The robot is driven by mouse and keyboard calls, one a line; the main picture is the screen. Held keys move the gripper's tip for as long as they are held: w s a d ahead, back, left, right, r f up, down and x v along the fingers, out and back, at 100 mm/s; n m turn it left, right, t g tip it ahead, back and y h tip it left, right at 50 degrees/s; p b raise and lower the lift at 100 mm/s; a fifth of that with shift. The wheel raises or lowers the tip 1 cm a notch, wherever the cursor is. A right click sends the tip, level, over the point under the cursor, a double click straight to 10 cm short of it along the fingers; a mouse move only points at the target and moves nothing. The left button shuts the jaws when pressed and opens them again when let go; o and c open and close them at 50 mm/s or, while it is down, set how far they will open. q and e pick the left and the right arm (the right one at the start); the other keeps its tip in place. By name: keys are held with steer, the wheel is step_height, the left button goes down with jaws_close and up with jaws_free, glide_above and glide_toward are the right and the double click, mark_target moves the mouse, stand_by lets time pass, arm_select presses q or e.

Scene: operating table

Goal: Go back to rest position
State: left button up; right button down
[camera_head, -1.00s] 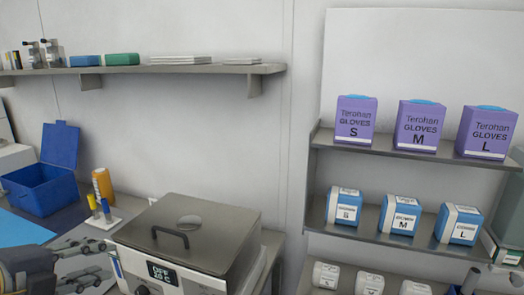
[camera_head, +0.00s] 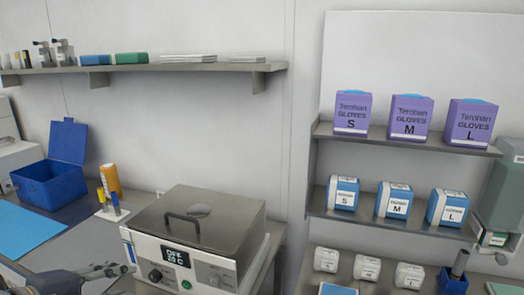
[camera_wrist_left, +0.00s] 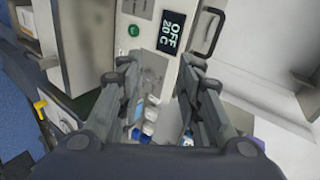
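My left gripper (camera_head: 100,272) shows at the lower left of the head view, in front of the water bath and low by the table edge. In the left wrist view its two fingers (camera_wrist_left: 160,100) stand apart with nothing held between them. The water bath (camera_head: 195,240), a steel-lidded box with a display reading OFF 20 C, is just beyond the fingers; its front panel also shows in the left wrist view (camera_wrist_left: 160,60). My right gripper is not in either view.
A blue open box (camera_head: 50,184), an orange bottle (camera_head: 110,180) and a small rack with blue and yellow items (camera_head: 112,212) stand on the left table. Shelves at right hold purple glove boxes (camera_head: 410,117) and blue-white boxes (camera_head: 395,200). A wall shelf (camera_head: 150,68) runs above.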

arm_select(q)
steer(key=s+d+f+n+g+y, duration=0.15)
steer(key=d+f+n, duration=0.25)
steer(key=f, duration=0.4)
steer(key=s+d+f+n, duration=0.3)
steer(key=d+f+n, duration=0.1)
steer(key=f, duration=0.3)
steer(key=s+f+n+g+y, duration=0.3)
steer(key=s+f+n+g, duration=0.3)
steer(key=s+f+n, duration=0.8)
steer(key=s+f+m, duration=0.2)
steer(key=f, duration=1)
steer(key=s+f+m, duration=0.1)
steer(key=s+f, duration=0.1)
steer(key=f, duration=1)
steer(key=s+a+f+g, duration=0.1)
steer(key=s+a+f, duration=0.1)
steer(key=s+f, duration=0.6)
steer(key=s+a+f+g, duration=0.1)
steer(key=s+f, duration=0.8)
steer(key=shift+a+f+m, duration=0.3)
steer(key=shift+a, duration=0.05)
